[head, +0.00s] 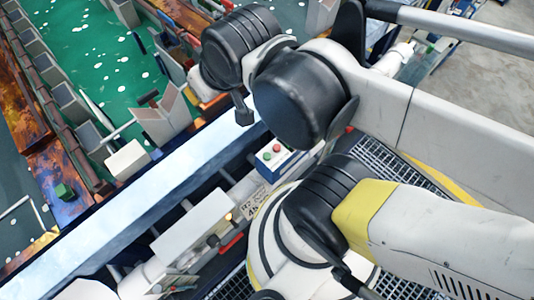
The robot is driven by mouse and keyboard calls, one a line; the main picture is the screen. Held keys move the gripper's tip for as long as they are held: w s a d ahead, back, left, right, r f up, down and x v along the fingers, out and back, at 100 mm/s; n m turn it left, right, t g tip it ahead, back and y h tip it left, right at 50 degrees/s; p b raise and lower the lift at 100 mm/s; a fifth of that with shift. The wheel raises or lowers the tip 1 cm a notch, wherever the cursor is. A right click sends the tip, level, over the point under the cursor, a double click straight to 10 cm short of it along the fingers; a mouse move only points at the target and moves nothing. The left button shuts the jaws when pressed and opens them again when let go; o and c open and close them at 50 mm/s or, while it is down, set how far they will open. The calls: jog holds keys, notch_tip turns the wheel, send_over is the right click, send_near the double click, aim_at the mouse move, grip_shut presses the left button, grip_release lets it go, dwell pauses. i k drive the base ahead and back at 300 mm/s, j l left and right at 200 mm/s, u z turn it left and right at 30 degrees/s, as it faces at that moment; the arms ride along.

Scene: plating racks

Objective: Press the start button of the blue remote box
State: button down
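The blue remote box (283,166) is near the middle of the head view, partly behind my arm. Its pale top carries a red button (277,148) and a green button (267,156). Both buttons show clearly, and I see nothing touching them. I cannot make out any lettering on them. My black and white arm links cross above and to the right of the box. I cannot pick out my gripper's fingers in this view.
A long pale-blue beam (160,195) runs diagonally left of the box. A white panel (192,222) stands below left, near a lettered plate (254,203). Metal grating (380,160) lies to the right. A green tank (95,62) with white specks fills the upper left.

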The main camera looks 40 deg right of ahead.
aim_at(267, 156)
jog(key=k+j+z, duration=0.15)
jog(key=j+z, duration=0.15)
jog(key=z, duration=0.15)
jog(key=k+j+z, duration=0.2)
jog(key=z, duration=0.2)
jog(key=k+j+z, duration=0.15)
jog(key=z, duration=0.3)
jog(key=k+z, duration=0.3)
jog(key=z, duration=0.15)
